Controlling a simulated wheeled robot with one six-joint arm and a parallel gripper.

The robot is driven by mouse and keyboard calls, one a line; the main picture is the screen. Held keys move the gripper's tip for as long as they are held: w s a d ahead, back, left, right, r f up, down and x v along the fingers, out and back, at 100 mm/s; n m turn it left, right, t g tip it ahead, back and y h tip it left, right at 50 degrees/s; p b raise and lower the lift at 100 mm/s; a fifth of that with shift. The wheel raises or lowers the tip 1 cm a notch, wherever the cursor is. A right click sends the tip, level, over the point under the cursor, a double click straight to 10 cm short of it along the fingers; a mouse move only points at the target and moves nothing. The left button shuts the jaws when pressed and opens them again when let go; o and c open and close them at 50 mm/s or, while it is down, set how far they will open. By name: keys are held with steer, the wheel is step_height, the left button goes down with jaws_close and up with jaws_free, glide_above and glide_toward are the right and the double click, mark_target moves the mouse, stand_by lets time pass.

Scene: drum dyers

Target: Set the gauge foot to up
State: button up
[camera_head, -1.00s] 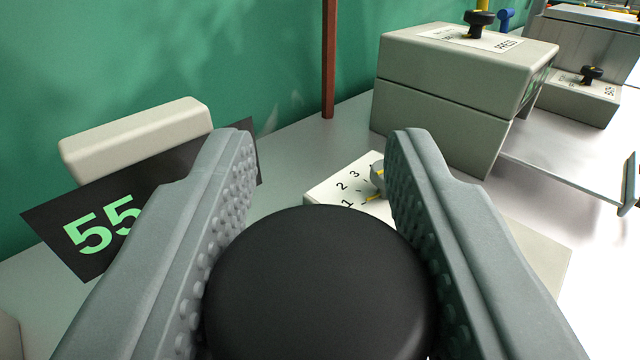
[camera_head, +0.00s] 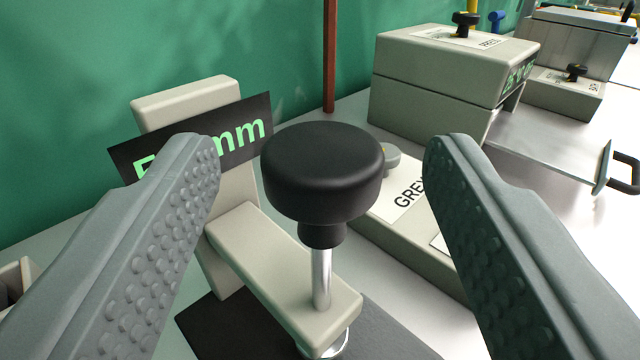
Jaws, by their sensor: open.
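The gauge has a black round knob (camera_head: 322,172) on a metal stem (camera_head: 321,278). The stem passes through a beige arm (camera_head: 275,262) that juts from an upright post. A metal foot (camera_head: 334,346) shows under the arm, just above a dark base plate (camera_head: 210,330); whether it touches the plate I cannot tell. A black display (camera_head: 243,130) with green characters ending in "mm" is on the post, partly hidden by a finger. My gripper (camera_head: 320,160) is open, its fingers on both sides of the knob with a gap at each side.
Right behind the knob is a beige box with a dial and label (camera_head: 405,195). Farther back stand a larger beige box (camera_head: 440,85) with a black knob and a metal tray (camera_head: 555,145). A brown post (camera_head: 329,60) stands by the green wall.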

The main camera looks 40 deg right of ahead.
steer(key=v, duration=1.2)
steer(key=shift+a, duration=0.15)
steer(key=shift+s+r, duration=0.1)
steer(key=s+d+r+n+t+y, duration=0.55)
steer(key=s+r+t+y, duration=0.4)
steer(key=r, duration=0.25)
steer(key=s+d+f+n+g+y, duration=0.1)
steer(key=s+d+f+g, duration=0.1)
steer(key=s+f, duration=0.3)
steer(key=s+d+f+n+g+y, duration=0.2)
steer(key=s+f, duration=0.3)
steer(key=s, duration=0.7)
steer(key=shift+d+g, duration=0.45)
steer(key=shift+d, duration=0.35)
steer(key=shift+w+n, duration=0.2)
steer(key=shift+n, duration=0.05)
